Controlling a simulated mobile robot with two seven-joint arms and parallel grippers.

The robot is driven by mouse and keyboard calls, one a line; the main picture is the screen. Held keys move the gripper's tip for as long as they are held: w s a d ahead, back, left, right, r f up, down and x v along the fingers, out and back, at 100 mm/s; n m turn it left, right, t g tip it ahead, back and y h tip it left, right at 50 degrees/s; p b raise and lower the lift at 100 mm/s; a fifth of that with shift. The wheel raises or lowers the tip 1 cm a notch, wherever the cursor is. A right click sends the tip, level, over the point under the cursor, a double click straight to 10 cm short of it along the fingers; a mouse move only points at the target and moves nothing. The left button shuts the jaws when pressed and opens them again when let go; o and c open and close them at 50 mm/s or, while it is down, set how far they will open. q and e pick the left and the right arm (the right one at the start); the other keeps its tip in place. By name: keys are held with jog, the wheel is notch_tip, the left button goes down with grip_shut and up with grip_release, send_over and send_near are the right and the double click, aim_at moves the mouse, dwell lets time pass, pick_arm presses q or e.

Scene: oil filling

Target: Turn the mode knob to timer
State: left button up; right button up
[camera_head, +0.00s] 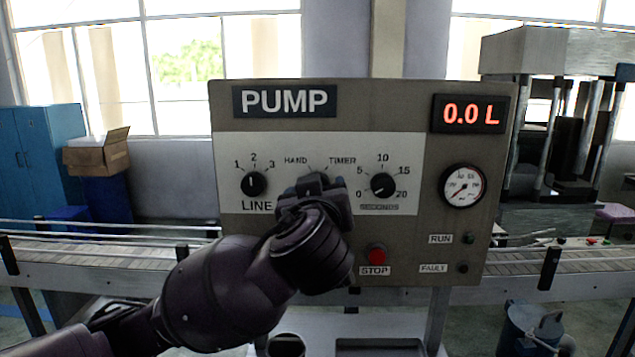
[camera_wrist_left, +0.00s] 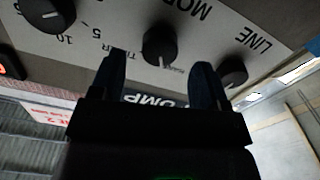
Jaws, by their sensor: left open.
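The mode knob is the black middle knob on the pump panel (camera_head: 230,130), between the HAND and TIMER labels. In the head view my left gripper (camera_head: 312,190) covers most of it. In the left wrist view the mode knob (camera_wrist_left: 160,42) shows whole, upside down. Its white mark points away from the TIMER label (camera_wrist_left: 120,52), toward the line-knob side, where HAND is. My left gripper (camera_wrist_left: 160,78) is open, its two fingers apart in front of the panel with the knob beyond their gap. I cannot tell whether they touch it. My right gripper is not in view.
The line knob (camera_head: 254,184) is left of the mode knob, and the 0–20 knob (camera_head: 383,185) is close on the right. The red stop button (camera_head: 376,255) sits below. A gauge (camera_head: 462,186) and a 0.0 L display (camera_head: 471,114) are at the right. A conveyor (camera_head: 110,254) runs behind.

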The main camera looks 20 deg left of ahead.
pick_arm(q)
jog(key=shift+p+x, duration=0.3)
jog(key=shift+x, duration=1.45)
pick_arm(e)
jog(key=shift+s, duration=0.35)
pick_arm(q)
jog(key=c, duration=0.9)
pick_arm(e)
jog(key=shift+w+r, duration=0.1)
pick_arm(q)
jog(key=shift+f+m, duration=0.15)
jog(key=shift+m, duration=0.25)
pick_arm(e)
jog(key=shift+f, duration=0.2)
pick_arm(q)
jog(key=shift+m, duration=5.5)
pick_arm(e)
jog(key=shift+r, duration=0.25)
